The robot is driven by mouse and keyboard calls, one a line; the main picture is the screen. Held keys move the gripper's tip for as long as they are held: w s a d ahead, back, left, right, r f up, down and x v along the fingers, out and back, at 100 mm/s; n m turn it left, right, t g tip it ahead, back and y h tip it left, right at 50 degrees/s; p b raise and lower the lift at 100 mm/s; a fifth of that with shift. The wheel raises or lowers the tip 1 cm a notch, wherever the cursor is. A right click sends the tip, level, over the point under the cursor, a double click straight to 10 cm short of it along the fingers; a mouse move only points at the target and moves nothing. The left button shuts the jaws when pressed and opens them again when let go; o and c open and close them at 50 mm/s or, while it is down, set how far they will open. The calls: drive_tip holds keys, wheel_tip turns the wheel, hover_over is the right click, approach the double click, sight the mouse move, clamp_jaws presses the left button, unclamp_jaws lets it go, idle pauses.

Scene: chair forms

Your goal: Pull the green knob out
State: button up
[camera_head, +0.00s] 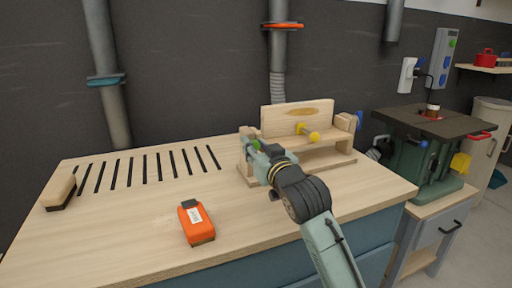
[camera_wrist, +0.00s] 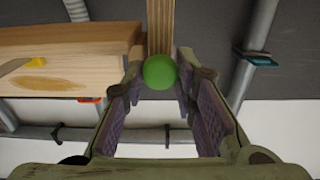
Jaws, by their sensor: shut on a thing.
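The green knob (camera_wrist: 160,72) is a small round ball between my fingertips in the wrist view. It sits against the edge of an upright wooden panel (camera_wrist: 160,25). In the head view a little of the green knob (camera_head: 255,144) shows at the left end of the wooden chair form (camera_head: 300,117). My gripper (camera_head: 254,151) is at that left end, its fingers closed on the knob from both sides. In the wrist view my gripper (camera_wrist: 160,80) has one finger on each side of the knob. The knob's shaft is hidden.
An orange tool (camera_head: 196,222) and a brush (camera_head: 60,191) lie on the workbench (camera_head: 130,225). A green machine (camera_head: 425,150) stands to the right.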

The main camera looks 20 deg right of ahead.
clamp_jaws()
drive_tip(key=shift+s+f+b, duration=0.1)
drive_tip(key=shift+s+b, duration=0.4)
drive_tip(key=shift+s, duration=0.75)
drive_tip(key=o, duration=0.7)
unclamp_jaws()
drive_tip(key=shift+s, duration=0.1)
